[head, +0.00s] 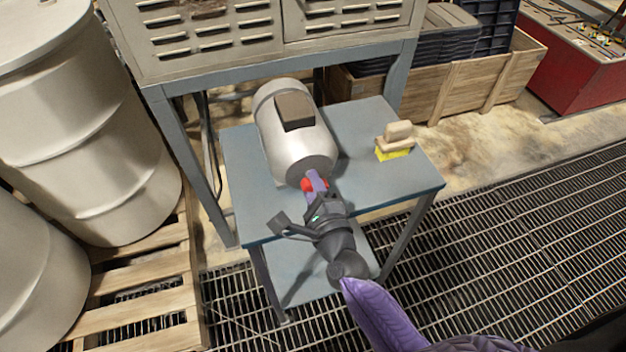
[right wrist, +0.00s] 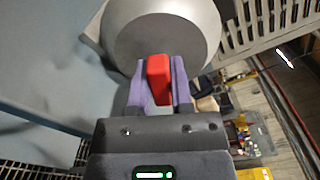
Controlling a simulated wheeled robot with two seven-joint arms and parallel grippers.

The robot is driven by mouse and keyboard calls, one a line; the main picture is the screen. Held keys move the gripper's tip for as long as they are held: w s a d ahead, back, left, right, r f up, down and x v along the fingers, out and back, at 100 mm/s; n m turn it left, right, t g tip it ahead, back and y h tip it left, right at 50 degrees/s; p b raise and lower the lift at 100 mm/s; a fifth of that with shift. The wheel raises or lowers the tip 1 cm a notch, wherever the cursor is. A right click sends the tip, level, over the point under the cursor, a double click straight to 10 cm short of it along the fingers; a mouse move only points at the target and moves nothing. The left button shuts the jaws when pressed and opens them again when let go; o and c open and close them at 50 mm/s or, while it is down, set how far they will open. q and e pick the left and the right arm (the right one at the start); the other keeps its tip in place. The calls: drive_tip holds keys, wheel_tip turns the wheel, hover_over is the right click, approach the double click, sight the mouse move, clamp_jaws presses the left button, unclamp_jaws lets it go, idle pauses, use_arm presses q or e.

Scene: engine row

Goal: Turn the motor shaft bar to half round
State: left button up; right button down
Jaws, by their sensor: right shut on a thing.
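The motor (head: 293,140) is a silver cylinder with a dark box on top, lying on a small blue-grey table (head: 355,150). Its round end (right wrist: 160,35) faces me in the right wrist view. The red shaft bar (right wrist: 158,78) stands out from that end; a bit of its red (head: 307,184) shows in the head view beside the fingers. My right gripper (right wrist: 158,80) is shut on the red bar, with one purple finger on each side. In the head view the right gripper (head: 315,182) is at the motor's near end. My left gripper is not in view.
A brush with yellow bristles (head: 394,143) stands on the table's right side. A grey metal cabinet (head: 250,30) rises behind. Pale drums (head: 90,130) on a wooden pallet (head: 150,290) stand at left. Floor grating (head: 500,230) lies at right.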

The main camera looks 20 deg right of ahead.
drive_tip(key=n+p, duration=0.1)
drive_tip(key=n, duration=0.5)
drive_tip(key=shift+f+p, duration=0.15)
drive_tip(key=shift+p, duration=0.2)
drive_tip(key=n, duration=0.3)
drive_tip(key=n+p, duration=0.1)
drive_tip(key=n, duration=0.1)
drive_tip(key=shift+f+n, duration=0.2)
drive_tip(key=shift+n, duration=0.2)
drive_tip(key=n+p, duration=0.1)
drive_tip(key=n, duration=0.4)
drive_tip(key=shift+d+f, duration=0.1)
drive_tip(key=n+p, duration=0.1)
drive_tip(key=n, duration=0.5)
drive_tip(key=shift+d+f, duration=0.1)
drive_tip(key=shift+d, duration=0.05)
drive_tip(key=c, duration=0.5)
unclamp_jaws()
